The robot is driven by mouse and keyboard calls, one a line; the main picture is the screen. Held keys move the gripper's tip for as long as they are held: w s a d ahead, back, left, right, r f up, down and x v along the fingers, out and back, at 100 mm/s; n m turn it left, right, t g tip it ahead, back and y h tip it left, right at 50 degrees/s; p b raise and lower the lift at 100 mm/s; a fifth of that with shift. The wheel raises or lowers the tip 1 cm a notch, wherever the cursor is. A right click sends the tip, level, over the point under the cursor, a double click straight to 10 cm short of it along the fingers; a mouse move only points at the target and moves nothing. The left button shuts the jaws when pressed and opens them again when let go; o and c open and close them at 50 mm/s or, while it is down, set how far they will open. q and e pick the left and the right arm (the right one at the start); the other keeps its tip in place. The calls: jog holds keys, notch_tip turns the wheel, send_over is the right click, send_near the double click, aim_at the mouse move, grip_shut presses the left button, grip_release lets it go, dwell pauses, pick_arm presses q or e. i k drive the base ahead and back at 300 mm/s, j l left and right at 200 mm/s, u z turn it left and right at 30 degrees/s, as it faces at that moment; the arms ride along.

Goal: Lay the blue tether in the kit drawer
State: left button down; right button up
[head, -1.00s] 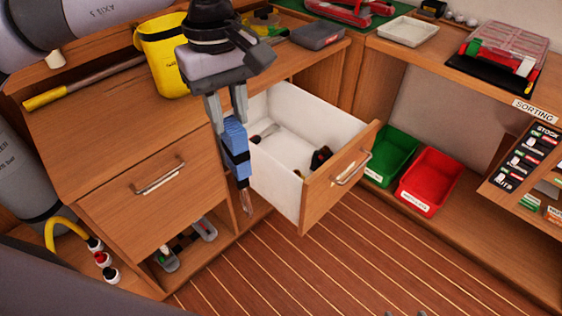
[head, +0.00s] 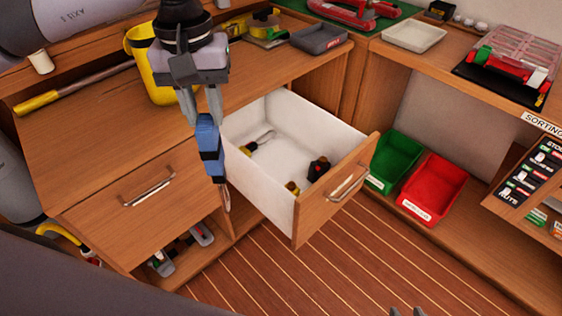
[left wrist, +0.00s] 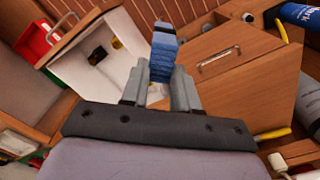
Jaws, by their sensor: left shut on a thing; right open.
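The blue tether (head: 209,150) is a folded blue bundle with a dark band and a metal clip hanging at its lower end. My left gripper (head: 203,112) is shut on its top and holds it upright in front of the cabinet, just left of the open drawer. The tether also shows between the fingers in the left wrist view (left wrist: 163,52). The kit drawer (head: 266,190) is pulled out, with white walls and a wooden front. Inside lie a yellow-and-metal tool (head: 257,143) and a dark item with red (head: 318,168). My right gripper (head: 406,312) barely shows at the bottom edge.
A yellow bucket (head: 158,85) and a grey case (head: 318,38) stand on the counter. A green bin (head: 396,160) and a red bin (head: 433,186) sit right of the drawer. A closed drawer (head: 135,205) is at left. The drawer's middle has bare floor.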

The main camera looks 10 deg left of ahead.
aim_at(296, 163)
jog(key=i, duration=0.55)
jog(key=i+j+z, duration=0.25)
jog(key=j, duration=0.35)
jog(key=i+z, duration=0.05)
